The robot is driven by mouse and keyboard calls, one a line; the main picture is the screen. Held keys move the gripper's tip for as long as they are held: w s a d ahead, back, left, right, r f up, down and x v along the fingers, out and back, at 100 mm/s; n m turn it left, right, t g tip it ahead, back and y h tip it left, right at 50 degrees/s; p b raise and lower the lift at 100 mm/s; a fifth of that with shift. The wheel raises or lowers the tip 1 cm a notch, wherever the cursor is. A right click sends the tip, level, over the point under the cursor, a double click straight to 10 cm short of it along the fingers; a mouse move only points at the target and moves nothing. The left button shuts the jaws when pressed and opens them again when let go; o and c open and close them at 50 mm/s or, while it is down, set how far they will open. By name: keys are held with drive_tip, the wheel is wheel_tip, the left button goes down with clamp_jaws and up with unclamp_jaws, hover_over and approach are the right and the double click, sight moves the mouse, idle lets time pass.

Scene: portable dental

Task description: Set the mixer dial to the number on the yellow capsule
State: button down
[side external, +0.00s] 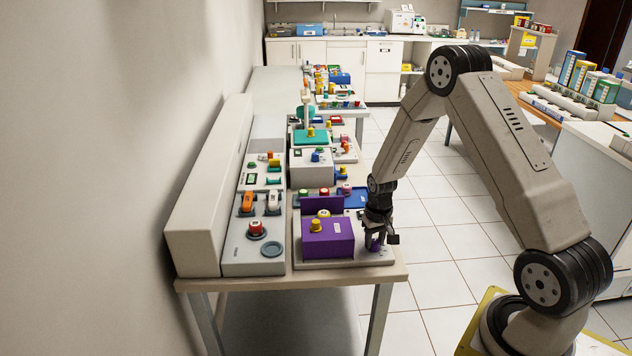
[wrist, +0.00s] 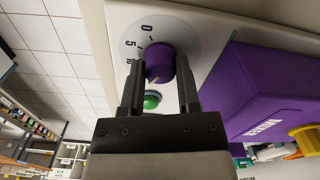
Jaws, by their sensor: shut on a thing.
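The purple mixer (side external: 328,238) stands at the front end of the bench, with a yellow knob on top. It also shows at the right of the wrist view (wrist: 265,90). Its purple dial (wrist: 159,63) sits on a pale plate beside the purple body. A printed scale (wrist: 137,43) with 0, 5 and a partly hidden 10 runs around the dial's upper left. My gripper (wrist: 159,70) is shut on the dial, one finger on each side. In the side view my gripper (side external: 377,240) is at the mixer's right front corner. I cannot make out a yellow capsule with a readable number.
A green button (wrist: 152,100) lies just below the dial, between the fingers. A grey panel with a red-topped knob (side external: 256,229) stands left of the mixer. Several coloured devices crowd the bench behind. The tiled floor (side external: 440,250) to the right is clear.

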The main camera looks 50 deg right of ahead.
sight(374, 241)
idle(0.3)
drive_tip(key=shift+c, duration=1.6)
unclamp_jaws()
drive_tip(key=shift+r, duration=0.15)
drive_tip(key=shift+r, duration=3.8)
drive_tip(key=shift+a, duration=0.1)
